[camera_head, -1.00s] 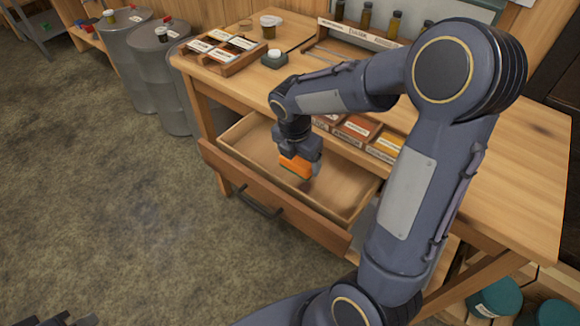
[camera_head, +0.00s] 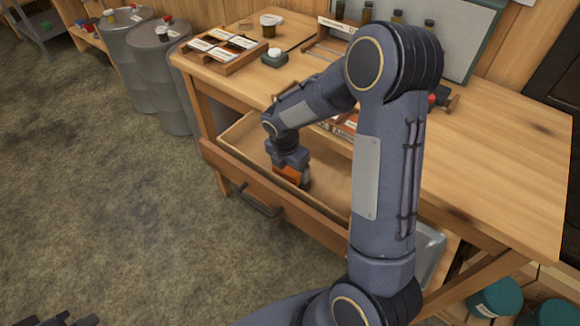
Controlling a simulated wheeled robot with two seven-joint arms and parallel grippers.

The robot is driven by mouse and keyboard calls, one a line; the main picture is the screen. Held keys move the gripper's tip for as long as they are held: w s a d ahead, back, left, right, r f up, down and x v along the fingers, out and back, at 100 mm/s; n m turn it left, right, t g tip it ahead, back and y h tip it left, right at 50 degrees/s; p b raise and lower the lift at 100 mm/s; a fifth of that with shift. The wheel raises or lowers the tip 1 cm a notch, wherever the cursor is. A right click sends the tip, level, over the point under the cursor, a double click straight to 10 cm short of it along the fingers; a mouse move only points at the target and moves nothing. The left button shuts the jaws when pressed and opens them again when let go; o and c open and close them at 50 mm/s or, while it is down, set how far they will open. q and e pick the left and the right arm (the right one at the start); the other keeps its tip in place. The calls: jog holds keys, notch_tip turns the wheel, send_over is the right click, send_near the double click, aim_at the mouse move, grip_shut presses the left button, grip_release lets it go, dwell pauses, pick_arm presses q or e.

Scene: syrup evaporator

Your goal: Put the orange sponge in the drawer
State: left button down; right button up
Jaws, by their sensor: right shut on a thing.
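The orange sponge (camera_head: 287,174) is in my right gripper (camera_head: 290,178), which is shut on it. Gripper and sponge are inside the open drawer (camera_head: 335,226) of the wooden bench, low over its floor. The gripper covers much of the sponge, and I cannot tell whether the sponge touches the drawer floor. Only a dark tip of my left gripper (camera_head: 68,320) shows at the bottom left edge, so its jaws cannot be judged.
The bench top (camera_head: 500,170) is clear at the right. A wooden tray of cards (camera_head: 222,50), a jar (camera_head: 270,27) and a small white-lidded pot (camera_head: 274,58) stand at the back left. Metal drums (camera_head: 165,80) stand left of the bench. My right arm hides part of the drawer.

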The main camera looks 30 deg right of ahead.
aim_at(286, 170)
jog(key=o, duration=0.9)
jog(key=shift+f, duration=0.15)
notch_tip(286, 170, up, 11)
jog(key=a+p, duration=0.1)
jog(key=s+a+r+m+t+y, duration=0.1)
jog(key=s+a+r+m, duration=0.1)
jog(key=s+m, duration=0.5)
jog(key=s+a+r+m+t+y, duration=0.2)
jog(key=s+m, duration=0.5)
jog(key=m, duration=0.2)
jog(key=s+a+r+m+t+y, duration=0.2)
jog(key=s+m, duration=0.6)
jog(key=shift+a+r, duration=0.15)
jog(key=shift+r, duration=0.25)
jog(key=shift+s, duration=0.1)
